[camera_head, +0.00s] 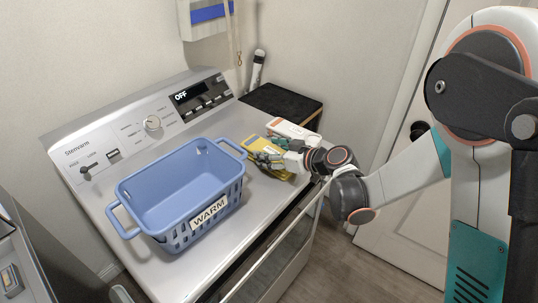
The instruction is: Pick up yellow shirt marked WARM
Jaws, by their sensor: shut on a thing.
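The yellow shirt (252,146) lies on the washer's top, to the right of the blue basket. I cannot read a mark on it at this size. My gripper (267,159) reaches in from the right and is shut on the shirt. Its fingers cover part of the shirt. I cannot tell whether the shirt is lifted off the surface.
A blue basket (209,209) labelled WARM stands on the washer top (105,207), and it looks empty. A white and orange item (295,130) lies just behind my gripper. A black-topped box (278,103) is at the back right. The washer display reads OFF.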

